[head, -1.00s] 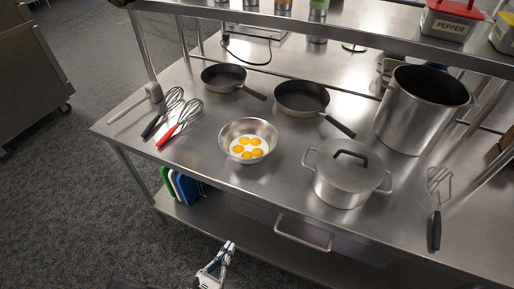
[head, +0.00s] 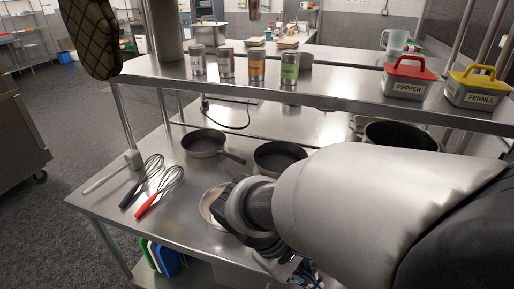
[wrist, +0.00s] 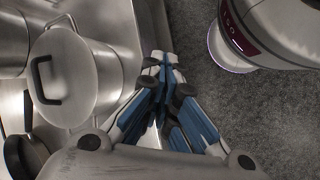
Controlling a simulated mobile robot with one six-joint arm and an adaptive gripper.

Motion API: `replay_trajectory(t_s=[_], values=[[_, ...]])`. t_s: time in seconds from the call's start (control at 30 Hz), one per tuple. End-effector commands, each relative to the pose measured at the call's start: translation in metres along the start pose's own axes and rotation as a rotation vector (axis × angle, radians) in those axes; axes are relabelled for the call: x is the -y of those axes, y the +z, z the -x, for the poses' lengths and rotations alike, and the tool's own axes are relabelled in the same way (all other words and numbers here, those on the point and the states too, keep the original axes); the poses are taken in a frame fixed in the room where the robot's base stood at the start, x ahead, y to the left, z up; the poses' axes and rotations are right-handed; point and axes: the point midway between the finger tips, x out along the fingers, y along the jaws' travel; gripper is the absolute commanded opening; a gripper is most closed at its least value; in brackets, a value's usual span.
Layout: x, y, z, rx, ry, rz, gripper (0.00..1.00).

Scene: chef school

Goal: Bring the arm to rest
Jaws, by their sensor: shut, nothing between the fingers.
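My gripper (wrist: 161,68) shows in the wrist view with its blue-padded fingers together and nothing between them. It is beside the table's edge, over the grey floor, with the lidded pot (wrist: 75,75) to its left. In the head view my arm crosses the lower right and hides most of the gripper.
Two whisks (head: 160,190) and two pans (head: 204,143) lie on the steel table (head: 110,205). A shelf (head: 330,92) above holds several tins, a pepper box (head: 408,80) and a fennel box (head: 478,88). An oven mitt (head: 90,38) hangs at left.

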Motion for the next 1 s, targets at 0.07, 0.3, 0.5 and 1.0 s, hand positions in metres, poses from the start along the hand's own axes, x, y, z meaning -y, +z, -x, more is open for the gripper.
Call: replay_trajectory(t_s=[0.07,0.3,0.5,1.0], values=[[-0.006,0.024,0.008,-0.08,-0.077,-0.134,0.0],[-0.006,0.075,0.028,-0.325,-0.254,-0.499,0.0],[-0.003,0.098,0.043,-0.506,-0.324,-0.733,0.0],[-0.002,0.105,0.05,-0.591,-0.344,-0.83,0.0]])
